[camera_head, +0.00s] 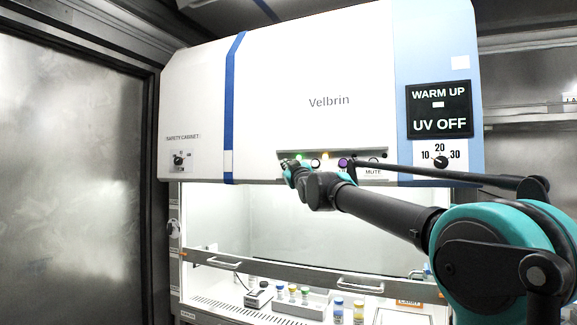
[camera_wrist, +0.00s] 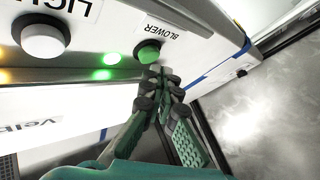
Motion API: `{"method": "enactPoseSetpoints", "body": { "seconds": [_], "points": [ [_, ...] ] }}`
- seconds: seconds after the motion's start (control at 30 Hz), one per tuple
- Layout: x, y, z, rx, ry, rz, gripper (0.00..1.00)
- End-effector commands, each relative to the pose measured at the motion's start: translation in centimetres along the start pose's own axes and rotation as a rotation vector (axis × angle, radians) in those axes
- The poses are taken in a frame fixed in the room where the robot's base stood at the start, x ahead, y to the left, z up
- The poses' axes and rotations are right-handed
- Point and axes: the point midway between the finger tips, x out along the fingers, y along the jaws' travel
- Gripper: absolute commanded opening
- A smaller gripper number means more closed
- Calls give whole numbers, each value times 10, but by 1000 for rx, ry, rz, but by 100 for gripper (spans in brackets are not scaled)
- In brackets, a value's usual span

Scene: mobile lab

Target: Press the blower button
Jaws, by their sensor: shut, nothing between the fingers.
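The blower button (camera_wrist: 147,52) is a round green button beside a white "BLOWER" label in the wrist view. My gripper (camera_wrist: 158,74) is shut and empty, with its dark fingertips right at the near edge of the button. I cannot tell whether they touch it. In the head view my gripper (camera_head: 289,166) is at the left end of the button strip (camera_head: 333,153) on the safety cabinet (camera_head: 300,75). There it hides the blower button. A green light glows by the button in the wrist view.
The white light button (camera_wrist: 44,38) sits beside the blower button, with an orange light near it. A purple button (camera_head: 343,162) and a "MUTE" label are further right. A display (camera_head: 439,110) reads "WARM UP" and "UV OFF". Bottles stand in the cabinet below.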

Motion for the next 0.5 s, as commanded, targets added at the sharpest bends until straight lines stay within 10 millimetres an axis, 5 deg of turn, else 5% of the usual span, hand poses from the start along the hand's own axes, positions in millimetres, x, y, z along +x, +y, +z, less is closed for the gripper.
{"method": "enactPoseSetpoints", "body": {
  "seconds": [0.5],
  "points": [
    [-8, -6, -6, 0, 1, -1, 0]
  ]
}}
